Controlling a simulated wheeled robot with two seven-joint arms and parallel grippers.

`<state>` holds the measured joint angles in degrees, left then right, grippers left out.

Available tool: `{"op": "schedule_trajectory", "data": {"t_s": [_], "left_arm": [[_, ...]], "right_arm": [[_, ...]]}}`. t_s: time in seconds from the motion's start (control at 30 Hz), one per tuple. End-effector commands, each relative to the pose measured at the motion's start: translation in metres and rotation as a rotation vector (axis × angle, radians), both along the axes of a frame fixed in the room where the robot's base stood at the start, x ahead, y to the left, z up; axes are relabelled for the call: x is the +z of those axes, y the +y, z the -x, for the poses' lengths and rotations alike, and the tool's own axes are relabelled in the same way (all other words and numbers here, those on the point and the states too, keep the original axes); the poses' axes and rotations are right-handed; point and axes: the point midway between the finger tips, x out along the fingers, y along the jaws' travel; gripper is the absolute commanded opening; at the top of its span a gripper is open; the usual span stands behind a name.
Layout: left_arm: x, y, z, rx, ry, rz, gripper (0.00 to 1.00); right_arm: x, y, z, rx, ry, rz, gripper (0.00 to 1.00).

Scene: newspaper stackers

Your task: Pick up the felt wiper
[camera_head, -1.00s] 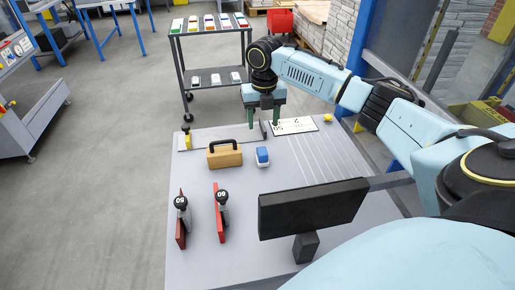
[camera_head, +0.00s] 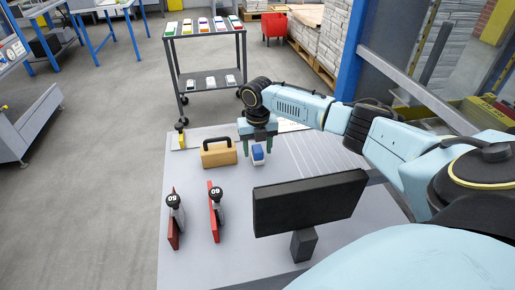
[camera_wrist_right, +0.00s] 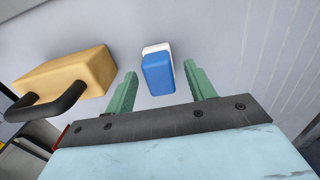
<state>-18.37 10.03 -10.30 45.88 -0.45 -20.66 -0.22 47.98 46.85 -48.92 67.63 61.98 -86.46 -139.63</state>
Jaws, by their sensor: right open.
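The felt wiper (camera_head: 257,156), which I take to be the small blue block with a white layer, lies on the grey table. In the right wrist view the felt wiper (camera_wrist_right: 158,75) sits between the two green fingers, a little nearer the right one, with gaps on both sides. My right gripper (camera_head: 258,148) is open and empty, over the felt wiper with its fingers pointing down. It also shows in the right wrist view (camera_wrist_right: 160,74). I cannot tell its exact height. My left gripper is not in view.
A tan block with a black handle (camera_head: 218,155) stands close to the left of the gripper. Two red upright pieces with black knobs (camera_head: 215,212) and a black panel on a stand (camera_head: 310,205) are nearer me. A grey cart (camera_head: 208,60) stands beyond the table (camera_head: 190,258).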

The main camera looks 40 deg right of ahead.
Motion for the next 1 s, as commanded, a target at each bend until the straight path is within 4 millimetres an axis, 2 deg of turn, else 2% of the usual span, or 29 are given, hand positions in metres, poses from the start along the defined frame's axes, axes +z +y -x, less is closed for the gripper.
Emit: {"op": "schedule_trajectory", "data": {"t_s": [0.1,0.3,0.7,1.0], "left_arm": [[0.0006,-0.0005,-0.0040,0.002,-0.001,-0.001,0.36],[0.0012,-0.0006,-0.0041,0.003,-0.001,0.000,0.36],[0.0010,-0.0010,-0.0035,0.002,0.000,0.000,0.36],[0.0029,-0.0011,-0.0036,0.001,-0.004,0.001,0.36]], "right_arm": [[-0.0064,-0.0001,-0.0002,0.000,-0.001,0.000,0.55],[-0.0061,-0.0001,-0.0002,0.000,-0.001,0.000,0.55],[-0.0057,0.0001,-0.0003,0.000,-0.002,0.001,0.06],[0.0012,-0.0001,-0.0005,0.001,-0.003,0.001,0.06]]}}
